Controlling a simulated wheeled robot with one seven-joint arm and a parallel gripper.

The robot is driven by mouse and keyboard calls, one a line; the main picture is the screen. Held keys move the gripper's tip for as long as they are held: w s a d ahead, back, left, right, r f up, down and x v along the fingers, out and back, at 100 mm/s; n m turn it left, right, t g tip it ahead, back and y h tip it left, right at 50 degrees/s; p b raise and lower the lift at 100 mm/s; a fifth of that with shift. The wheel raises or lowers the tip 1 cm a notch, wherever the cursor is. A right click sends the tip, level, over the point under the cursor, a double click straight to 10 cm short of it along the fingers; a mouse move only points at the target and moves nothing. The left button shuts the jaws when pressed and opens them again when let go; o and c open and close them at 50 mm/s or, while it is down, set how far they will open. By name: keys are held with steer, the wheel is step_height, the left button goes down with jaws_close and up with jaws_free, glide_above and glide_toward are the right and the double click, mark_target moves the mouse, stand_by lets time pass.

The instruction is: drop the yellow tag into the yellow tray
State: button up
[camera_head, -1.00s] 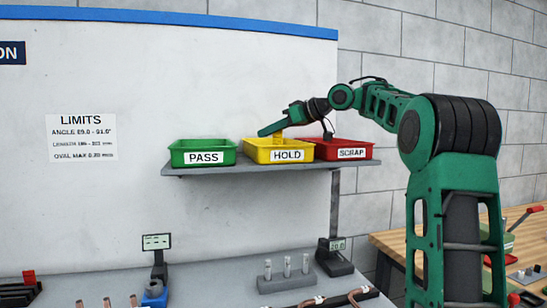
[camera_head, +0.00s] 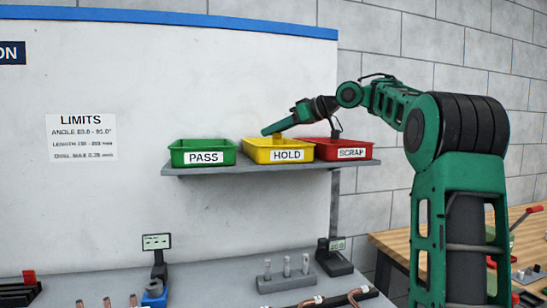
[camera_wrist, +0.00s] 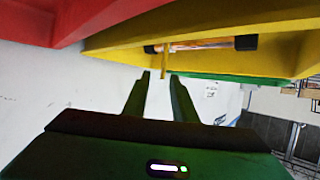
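The yellow tray (camera_head: 278,157), labelled HOLD, stands between the green and red trays on the shelf. My gripper (camera_head: 267,130) is above its back left part, tilted down to the left. The yellow tag (camera_head: 277,137) shows as a small upright patch below my gripper, at the tray. In the wrist view the tag (camera_wrist: 164,65) is a thin strip just beyond the fingertips, in front of the tray (camera_wrist: 115,40). The fingers of my gripper (camera_wrist: 161,77) stand apart with a clear gap, so it is open. Whether the tag's lower end touches the tray is hidden.
A copper tube with black ends (camera_wrist: 205,44) lies in the yellow tray. The green PASS tray (camera_head: 203,153) and red SCRAP tray (camera_head: 345,150) stand on either side on the grey shelf (camera_head: 250,168). A whiteboard (camera_head: 150,80) is close behind the shelf.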

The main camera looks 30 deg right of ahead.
steer(key=v, duration=0.8)
steer(key=shift+s, duration=0.15)
